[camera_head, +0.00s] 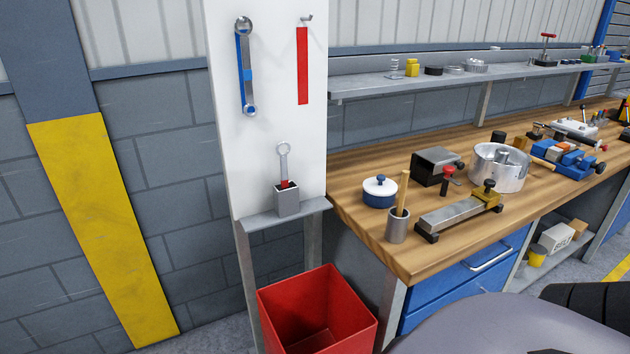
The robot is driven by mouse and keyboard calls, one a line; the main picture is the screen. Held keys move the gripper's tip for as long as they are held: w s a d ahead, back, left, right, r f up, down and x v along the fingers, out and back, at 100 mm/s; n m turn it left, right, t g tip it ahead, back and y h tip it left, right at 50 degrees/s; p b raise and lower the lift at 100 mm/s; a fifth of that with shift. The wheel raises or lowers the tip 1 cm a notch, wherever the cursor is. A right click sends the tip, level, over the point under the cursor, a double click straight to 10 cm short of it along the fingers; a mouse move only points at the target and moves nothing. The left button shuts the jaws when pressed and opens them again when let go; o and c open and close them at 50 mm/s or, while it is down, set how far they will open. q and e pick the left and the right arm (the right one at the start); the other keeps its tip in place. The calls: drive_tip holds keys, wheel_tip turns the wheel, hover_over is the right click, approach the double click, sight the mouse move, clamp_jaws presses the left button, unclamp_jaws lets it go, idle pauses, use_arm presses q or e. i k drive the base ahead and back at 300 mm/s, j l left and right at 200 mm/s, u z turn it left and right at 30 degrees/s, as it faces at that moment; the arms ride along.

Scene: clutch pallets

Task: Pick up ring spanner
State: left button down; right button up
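A spanner with silver ends and a blue shank (245,75) hangs upright on the white board. A second tool with a silver ring at its top (283,160) and a red lower part stands upright in a small grey holder (287,202) on the shelf below. Its lower end is hidden in the holder. I cannot tell which of the two is the ring spanner. Neither of my grippers shows in the head view.
A red strip (303,65) hangs beside the blue tool. A red open bin (317,312) stands below the board's grey shelf (252,222). The wooden workbench (365,230) on the right carries a steel pot (499,168), a blue-white lidded pot (380,193) and a grey cup (397,228).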

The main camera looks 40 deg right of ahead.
sight(282, 156)
drive_tip(key=i+j+z, duration=0.2)
drive_tip(key=z, duration=0.25)
drive_tip(key=i+j+z, duration=0.1)
drive_tip(key=j+z, duration=0.3)
drive_tip(key=i+j+z, duration=0.25)
drive_tip(key=j+z, duration=0.2)
drive_tip(key=j, duration=0.1)
